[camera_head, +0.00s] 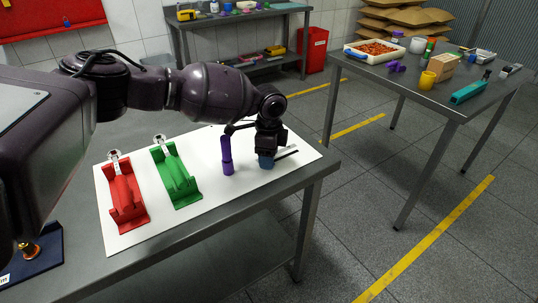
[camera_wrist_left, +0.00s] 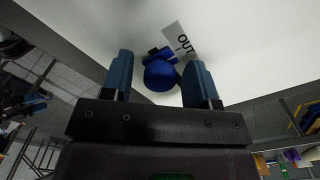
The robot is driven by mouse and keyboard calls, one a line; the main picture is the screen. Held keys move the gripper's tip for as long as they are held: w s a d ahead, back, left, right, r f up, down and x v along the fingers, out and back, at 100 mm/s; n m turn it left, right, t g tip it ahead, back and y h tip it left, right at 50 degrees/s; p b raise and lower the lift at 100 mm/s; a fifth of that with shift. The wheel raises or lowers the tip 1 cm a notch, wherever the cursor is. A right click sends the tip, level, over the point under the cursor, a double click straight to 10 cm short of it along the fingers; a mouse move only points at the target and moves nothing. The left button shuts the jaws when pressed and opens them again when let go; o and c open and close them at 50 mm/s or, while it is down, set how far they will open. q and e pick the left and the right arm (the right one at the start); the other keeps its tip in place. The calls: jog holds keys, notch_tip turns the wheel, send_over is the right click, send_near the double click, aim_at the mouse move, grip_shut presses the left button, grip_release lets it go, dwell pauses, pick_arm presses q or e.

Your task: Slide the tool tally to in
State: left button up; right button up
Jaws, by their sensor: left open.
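The tool tally shows in the left wrist view as a round blue knob (camera_wrist_left: 160,75) on a white surface, beside a label (camera_wrist_left: 181,41) reading "OUT". My left gripper (camera_wrist_left: 158,78) is open, with one blue finger on each side of the knob. I cannot tell whether the fingers touch it. In the head view my left gripper (camera_head: 266,161) points down at the right end of the white mat (camera_head: 150,235). The knob is hidden there behind the gripper. My right gripper is not in view.
A red holder (camera_head: 124,198), a green holder (camera_head: 176,178) and an upright purple piece (camera_head: 227,158) stand on the mat, left of my left gripper. A dark blue board (camera_head: 45,262) lies at the left. Another table (camera_head: 440,105) with containers stands right, across open floor.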

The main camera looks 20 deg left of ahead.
aim_at(295, 152)
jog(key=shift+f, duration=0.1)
pick_arm(q)
grip_shut()
jog(key=shift+w+d+f, duration=0.1)
jog(key=shift+w+d, duration=0.05)
jog(key=w+d+b, duration=0.1)
jog(key=w, duration=0.1)
jog(key=w+d+f+b, duration=0.1)
jog(key=w+d, duration=0.1)
jog(key=shift+b, duration=0.3)
jog(key=shift+w+d+r+b, duration=0.2)
jog(key=shift+w+d+b, duration=0.4)
jog(key=shift+w+d, duration=0.45)
jog(key=shift+w+d+r, duration=0.15)
jog(key=shift+w, duration=0.25)
jog(key=shift+r, duration=0.15)
jog(key=shift+w+r, duration=0.1)
jog(key=shift+r, duration=0.1)
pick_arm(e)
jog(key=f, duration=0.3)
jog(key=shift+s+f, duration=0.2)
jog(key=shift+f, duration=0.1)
